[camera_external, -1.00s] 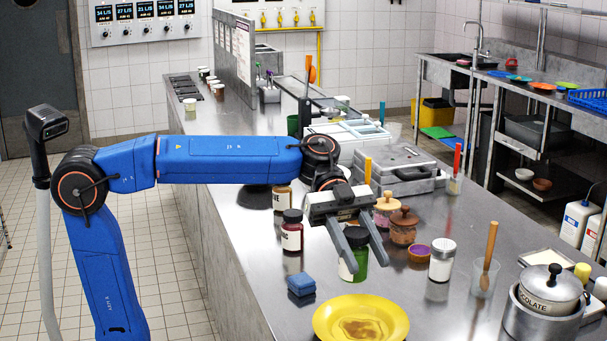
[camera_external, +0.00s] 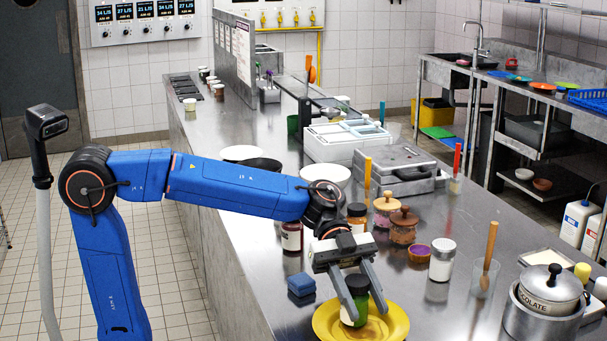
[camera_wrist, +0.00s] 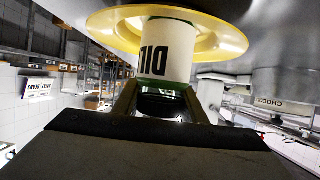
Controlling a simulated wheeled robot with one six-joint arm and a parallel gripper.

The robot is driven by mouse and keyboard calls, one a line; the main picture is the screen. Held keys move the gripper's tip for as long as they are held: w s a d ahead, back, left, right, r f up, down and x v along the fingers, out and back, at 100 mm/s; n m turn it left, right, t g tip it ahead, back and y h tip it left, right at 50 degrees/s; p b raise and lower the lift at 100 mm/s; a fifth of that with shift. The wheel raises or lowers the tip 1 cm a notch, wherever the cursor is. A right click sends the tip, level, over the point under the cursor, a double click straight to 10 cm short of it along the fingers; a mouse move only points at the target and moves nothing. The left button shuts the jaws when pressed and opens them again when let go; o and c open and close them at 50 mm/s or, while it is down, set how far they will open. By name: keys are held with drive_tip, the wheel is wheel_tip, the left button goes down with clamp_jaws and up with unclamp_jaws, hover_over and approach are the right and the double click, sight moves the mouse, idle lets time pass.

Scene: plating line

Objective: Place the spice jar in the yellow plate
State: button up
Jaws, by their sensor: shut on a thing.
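The spice jar (camera_external: 361,302) is green with a white label and stands about upright between the fingers of my gripper (camera_external: 367,310). In the wrist view the jar (camera_wrist: 166,58) shows its label, with letters like "DIL", between the fingers of my gripper (camera_wrist: 163,92). My gripper is shut on the jar. The yellow plate (camera_external: 400,327) lies on the counter, and the jar is over its middle. The plate's rim (camera_wrist: 228,42) rings the jar's far end in the wrist view. I cannot tell whether the jar's base touches the plate.
A blue sponge (camera_external: 301,284) lies left of the plate. A dark-lidded jar (camera_external: 291,238) and an amber jar (camera_external: 357,212) stand behind. A white-labelled jar (camera_external: 442,262), a cup with a wooden-handled tool (camera_external: 485,275) and a pot (camera_external: 549,290) stand to the right.

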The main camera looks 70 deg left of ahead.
drive_tip(key=o, duration=1.2)
drive_tip(key=shift+f, duration=0.1)
drive_tip(key=v, duration=1.2)
drive_tip(key=shift+s, duration=0.1)
